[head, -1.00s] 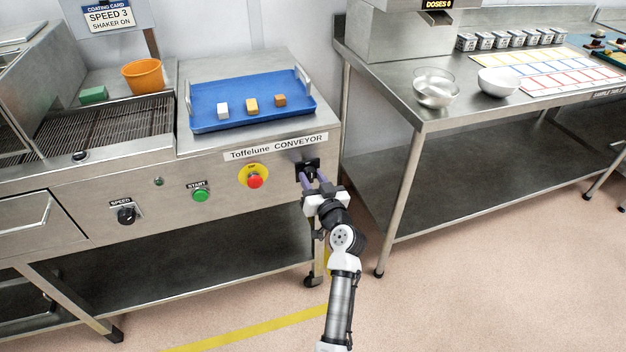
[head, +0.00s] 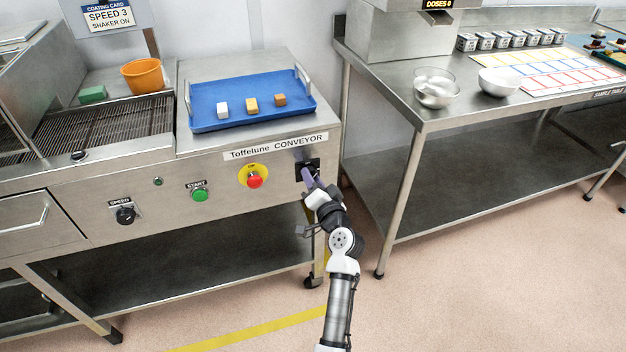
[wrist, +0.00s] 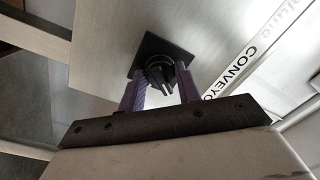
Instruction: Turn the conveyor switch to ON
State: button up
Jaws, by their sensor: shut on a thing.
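The conveyor switch (wrist: 160,73) is a black rotary knob on a square black plate, at the right end of the conveyor's front panel, under the "Toffelune CONVEYOR" label (head: 275,147). In the head view its plate (head: 314,165) is partly hidden by my gripper. My gripper (head: 309,177) reaches it from the front, with its purple fingers shut on the knob. In the wrist view the fingers of my gripper (wrist: 160,85) stand on either side of the knob, and the plate sits tilted in the picture. I cannot read any ON or OFF mark.
Left of the switch are the red emergency stop (head: 255,180) on yellow, the green START button (head: 200,195) and the SPEED knob (head: 125,215). A blue tray (head: 215,123) with three small blocks lies above. A steel table (head: 400,90) stands close on the right.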

jog(key=m+p, duration=0.1)
jog(key=m, duration=0.4)
jog(key=shift+m+h+p, duration=0.3)
jog(key=shift+m+p, duration=0.05)
jog(key=shift+m, duration=0.05)
jog(key=shift+m+p, duration=1.05)
jog(key=shift+m, duration=1.35)
jog(key=shift+f+t, duration=0.1)
jog(key=shift+t, duration=0.2)
jog(key=o, duration=1)
jog(key=shift+c, duration=0.2)
jog(key=r+b+v, duration=0.1)
jog(key=b+v, duration=0.2)
jog(key=v, duration=1)
jog(key=shift+s+f, duration=0.4)
jog(key=shift+s, duration=0.05)
